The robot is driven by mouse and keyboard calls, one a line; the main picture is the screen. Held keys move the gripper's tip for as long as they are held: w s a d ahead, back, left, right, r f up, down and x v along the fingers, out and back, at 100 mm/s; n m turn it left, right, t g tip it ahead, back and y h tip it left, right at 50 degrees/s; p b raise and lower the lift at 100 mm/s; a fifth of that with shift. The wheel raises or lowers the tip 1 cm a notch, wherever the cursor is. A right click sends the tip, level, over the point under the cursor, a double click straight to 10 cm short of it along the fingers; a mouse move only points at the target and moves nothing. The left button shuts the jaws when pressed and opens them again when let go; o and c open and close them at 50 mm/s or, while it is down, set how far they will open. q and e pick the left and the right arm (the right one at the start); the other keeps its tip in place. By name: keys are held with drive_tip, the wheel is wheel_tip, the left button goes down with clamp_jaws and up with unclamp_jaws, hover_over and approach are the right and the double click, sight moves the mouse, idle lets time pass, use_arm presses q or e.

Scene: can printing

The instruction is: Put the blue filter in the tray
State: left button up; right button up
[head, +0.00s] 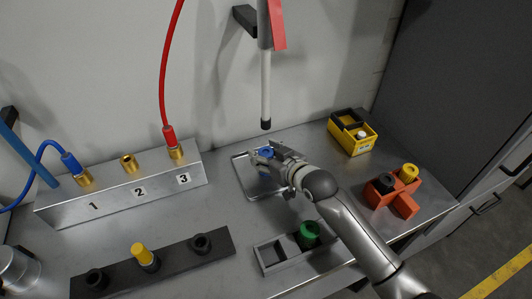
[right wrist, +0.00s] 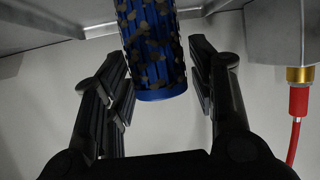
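The blue filter (head: 265,152) shows partly beside my right gripper, over a shallow metal tray (head: 241,178) at the back of the bench. In the right wrist view the filter (right wrist: 152,45) is a blue cylinder with dark mottled patches. It stands between the spread fingers of my right gripper (right wrist: 162,85), with small gaps visible on both sides. The gripper (head: 268,160) looks open around it. The filter's far end is cut off in the wrist view, so I cannot tell what it rests on. My left gripper is not in view.
A grey two-compartment tray (head: 262,262) holds a green filter (head: 308,233) on its right; its left compartment looks empty. A yellow box (head: 352,146) and orange holder (head: 405,206) stand right. A numbered block (head: 115,195) with cables and a black rack (head: 175,262) are left.

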drive_tip(key=shift+r, duration=0.1)
drive_tip(key=shift+d+r, duration=0.1)
drive_tip(key=b+v, duration=0.1)
drive_tip(key=v, duration=0.6)
drive_tip(key=shift+s, duration=0.15)
